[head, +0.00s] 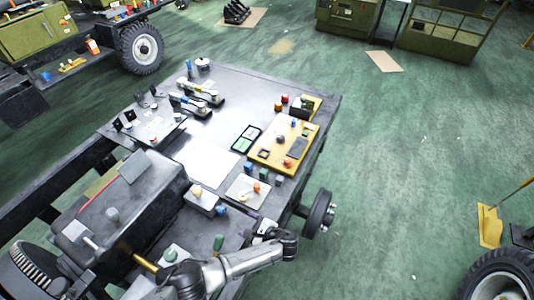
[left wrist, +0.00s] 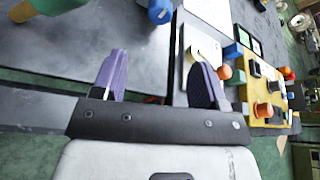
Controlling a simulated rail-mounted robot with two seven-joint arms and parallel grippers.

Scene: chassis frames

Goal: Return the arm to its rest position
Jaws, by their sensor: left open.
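My left arm comes in low in the head view and bends back at a grey joint. Its left gripper (head: 254,224) is over the near right edge of the grey work surface (head: 228,90). In the left wrist view the left gripper (left wrist: 158,76) shows two purple fingers spread wide apart, with nothing between them. A blue object (left wrist: 160,11) lies beyond the fingers, apart from them. A green rounded object (left wrist: 58,6) is at the upper left of that view. My right gripper is not in view.
A yellow board (head: 268,153) with small coloured parts lies on the right of the surface. A white plate (head: 241,190) with small parts is nearer the gripper. A dark engine-like block (head: 140,205) stands at left. Green floor is open to the right, with a wheel (head: 318,213) beside the surface.

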